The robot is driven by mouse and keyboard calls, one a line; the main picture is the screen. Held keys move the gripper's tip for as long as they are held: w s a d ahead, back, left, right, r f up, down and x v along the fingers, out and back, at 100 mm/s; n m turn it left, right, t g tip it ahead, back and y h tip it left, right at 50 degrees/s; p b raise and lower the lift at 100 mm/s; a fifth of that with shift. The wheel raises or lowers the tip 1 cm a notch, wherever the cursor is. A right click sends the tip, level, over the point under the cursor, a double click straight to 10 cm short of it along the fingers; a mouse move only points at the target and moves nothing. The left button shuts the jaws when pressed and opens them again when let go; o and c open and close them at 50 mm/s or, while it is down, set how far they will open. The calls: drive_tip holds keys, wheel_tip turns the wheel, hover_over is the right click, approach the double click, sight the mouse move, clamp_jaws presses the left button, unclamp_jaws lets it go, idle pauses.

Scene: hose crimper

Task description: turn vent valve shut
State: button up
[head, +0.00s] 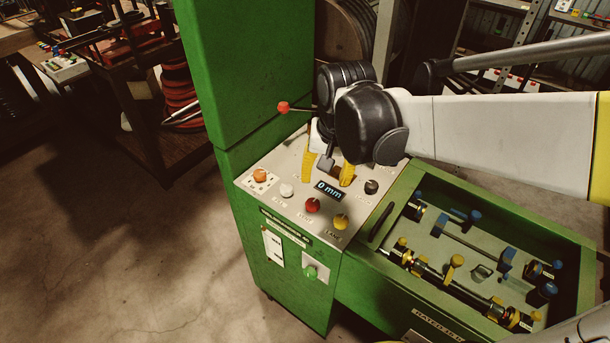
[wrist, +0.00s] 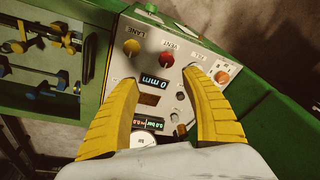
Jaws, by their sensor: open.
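The vent valve is a red round knob (head: 312,205) on the light panel on top of the green machine. In the wrist view the red knob (wrist: 167,58) has the label VENT beside it. I cannot tell which way it is turned. My gripper (head: 328,172) is over the rear half of the panel, behind the red knob in the head view. Its two yellow fingers are spread and empty. In the wrist view the fingertips (wrist: 160,76) stand on either side of the 0 mm display, with the red knob just beyond them, untouched.
A yellow knob (head: 340,221) labelled LANE sits close to the red one. A white button (head: 287,190), an orange knob (head: 260,175) and a black knob (head: 371,187) are also on the panel. A red-tipped lever (head: 283,107) stands behind. A green tray (head: 400,184) with fittings lies right.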

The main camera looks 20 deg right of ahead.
drive_tip(key=m+g+p, duration=0.2)
hover_over(313, 202)
wheel_tip(313, 202, down, 4)
wheel_tip(313, 202, down, 11)
drive_tip(key=b, duration=0.3)
drive_tip(key=shift+f, duration=0.15)
clamp_jaws()
